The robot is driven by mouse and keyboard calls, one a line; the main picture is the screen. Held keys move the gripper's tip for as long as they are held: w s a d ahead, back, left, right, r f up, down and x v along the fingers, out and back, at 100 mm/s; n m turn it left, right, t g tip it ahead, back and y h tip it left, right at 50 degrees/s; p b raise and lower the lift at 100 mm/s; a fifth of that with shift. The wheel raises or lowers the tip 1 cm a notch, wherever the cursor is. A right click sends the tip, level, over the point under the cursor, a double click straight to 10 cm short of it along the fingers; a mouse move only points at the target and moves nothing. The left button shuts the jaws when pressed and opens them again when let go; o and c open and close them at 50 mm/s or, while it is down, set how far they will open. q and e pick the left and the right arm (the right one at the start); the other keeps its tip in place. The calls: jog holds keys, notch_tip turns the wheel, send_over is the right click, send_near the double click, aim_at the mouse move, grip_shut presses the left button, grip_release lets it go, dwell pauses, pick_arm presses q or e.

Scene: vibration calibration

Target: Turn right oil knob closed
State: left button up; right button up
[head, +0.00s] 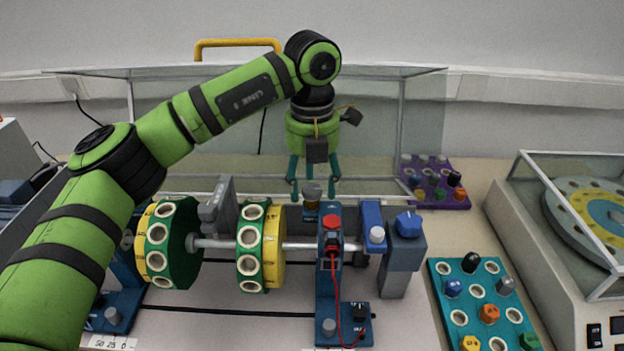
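My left gripper (314,192) comes down from above, at the right-hand end of the rotor rig. My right gripper is not in view.
The shaft (305,245) carries two green-and-yellow discs (262,246). A red button (331,222) and a blue knob (408,221) stand close by. A clear guard with a yellow handle (238,43) is behind. A teal tray (440,268) and purple tray (462,201) lie right.

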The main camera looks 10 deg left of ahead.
aim_at(312, 189)
pick_arm(q)
jog(key=shift+r, duration=0.25)
notch_tip(312, 189, up, 12)
jog(key=shift+f, duration=0.2)
